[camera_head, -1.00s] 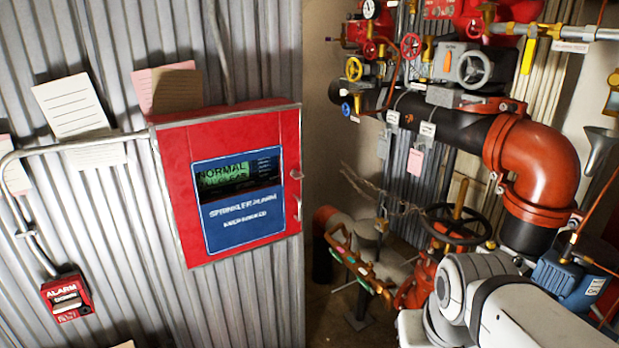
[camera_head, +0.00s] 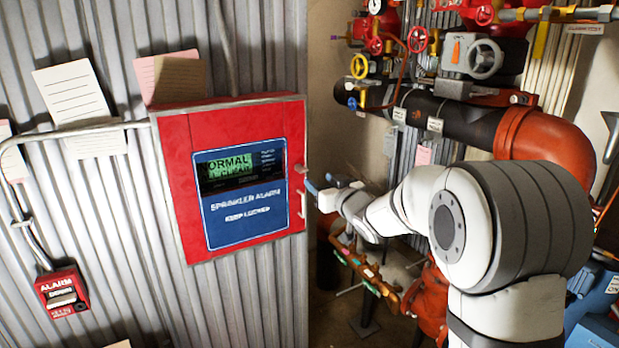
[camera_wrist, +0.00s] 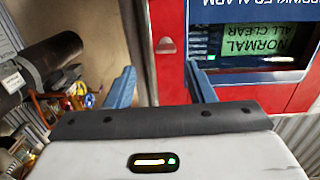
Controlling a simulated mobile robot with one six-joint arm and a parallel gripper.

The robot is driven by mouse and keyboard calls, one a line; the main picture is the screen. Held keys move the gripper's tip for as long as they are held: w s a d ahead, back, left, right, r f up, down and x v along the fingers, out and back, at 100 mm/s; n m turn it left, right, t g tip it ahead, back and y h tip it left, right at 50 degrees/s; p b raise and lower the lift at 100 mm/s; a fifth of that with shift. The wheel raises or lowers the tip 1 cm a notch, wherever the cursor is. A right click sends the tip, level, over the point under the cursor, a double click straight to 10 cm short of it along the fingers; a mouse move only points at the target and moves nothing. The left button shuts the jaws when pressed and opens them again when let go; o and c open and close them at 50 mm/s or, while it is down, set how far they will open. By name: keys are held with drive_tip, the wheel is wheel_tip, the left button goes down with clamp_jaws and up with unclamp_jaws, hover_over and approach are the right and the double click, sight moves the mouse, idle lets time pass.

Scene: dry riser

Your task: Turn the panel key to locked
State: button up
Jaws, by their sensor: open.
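The red alarm panel (camera_head: 178,190) hangs on the corrugated wall in the head view. Its blue front reads "SPRINKLER ALARM" under a green display (camera_head: 228,167) that reads "NORMAL"; the display is upside down in the wrist view (camera_wrist: 255,40). A small pale key or latch (camera_head: 301,203) sits at the panel's right edge. In the wrist view it (camera_wrist: 167,47) shows on the red face, just beyond and between my fingertips. My gripper (camera_wrist: 161,66) is open and empty, its blue fingers apart. In the head view my gripper (camera_head: 314,188) is beside the panel's right edge; contact cannot be told.
Red and black pipework (camera_head: 455,122) with valve wheels fills the right side, behind my arm. A red alarm box (camera_head: 62,292) and a grey conduit (camera_head: 80,132) are on the wall at left. Paper notes (camera_head: 75,95) hang above.

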sight(305, 171)
drive_tip(key=shift+y, duration=0.3)
drive_tip(key=p+x, duration=0.2)
drive_tip(key=x, duration=0.6)
drive_tip(key=shift+a, duration=0.35)
drive_tip(key=shift+c, duration=0.3)
drive_tip(key=c, duration=0.9)
drive_tip(key=shift+s+d, duration=0.1)
drive_tip(key=shift+c, duration=0.2)
